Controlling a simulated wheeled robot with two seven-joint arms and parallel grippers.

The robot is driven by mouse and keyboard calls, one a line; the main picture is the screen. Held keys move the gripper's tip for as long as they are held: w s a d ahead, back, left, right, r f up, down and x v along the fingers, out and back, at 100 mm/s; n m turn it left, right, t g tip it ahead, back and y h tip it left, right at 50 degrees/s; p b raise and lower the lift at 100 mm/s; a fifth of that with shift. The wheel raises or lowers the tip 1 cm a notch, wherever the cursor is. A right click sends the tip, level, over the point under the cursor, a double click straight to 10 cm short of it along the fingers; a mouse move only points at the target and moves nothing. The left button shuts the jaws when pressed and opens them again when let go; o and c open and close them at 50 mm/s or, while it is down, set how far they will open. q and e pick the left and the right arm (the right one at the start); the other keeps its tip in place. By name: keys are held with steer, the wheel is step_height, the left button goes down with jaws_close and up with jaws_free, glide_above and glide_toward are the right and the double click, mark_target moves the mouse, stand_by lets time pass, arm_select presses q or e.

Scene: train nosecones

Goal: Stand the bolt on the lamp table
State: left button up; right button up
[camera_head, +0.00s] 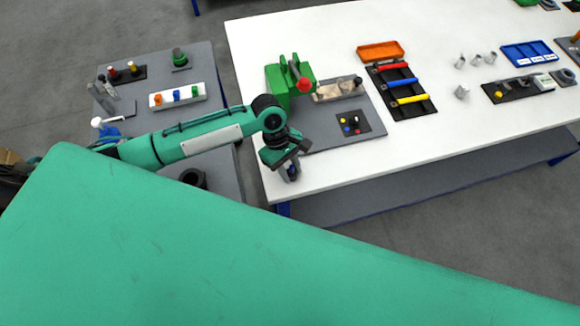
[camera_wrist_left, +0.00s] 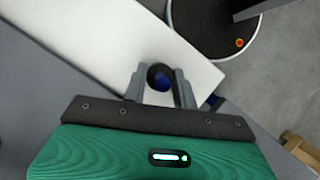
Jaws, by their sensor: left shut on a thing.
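My left gripper (camera_head: 291,172) is at the near left corner of the white table (camera_head: 330,176), above its edge. In the left wrist view, the gripper (camera_wrist_left: 161,84) is shut on a dark round-ended piece (camera_wrist_left: 160,76), seen end-on between the fingers. It looks like the bolt, but its length and shaft are hidden. The white table's corner (camera_wrist_left: 115,35) lies below the fingers. I cannot tell for sure which table is the lamp table. My right gripper is not in view.
A green vise-like device (camera_head: 285,83) with a red part stands on a grey mat (camera_head: 365,144) on the white table. Beside it is a dark tray (camera_head: 402,92) with coloured handles. A grey table (camera_head: 205,60) with several parts stands left. The white front edge is clear.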

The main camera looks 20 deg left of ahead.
arm_select(q)
steer(key=shift+f, duration=0.1)
steer(key=o, duration=1.1)
steer(key=shift+c, duration=0.2)
steer(key=b+v, duration=0.1)
steer(key=v, duration=1.1)
steer(key=shift+b, duration=0.3)
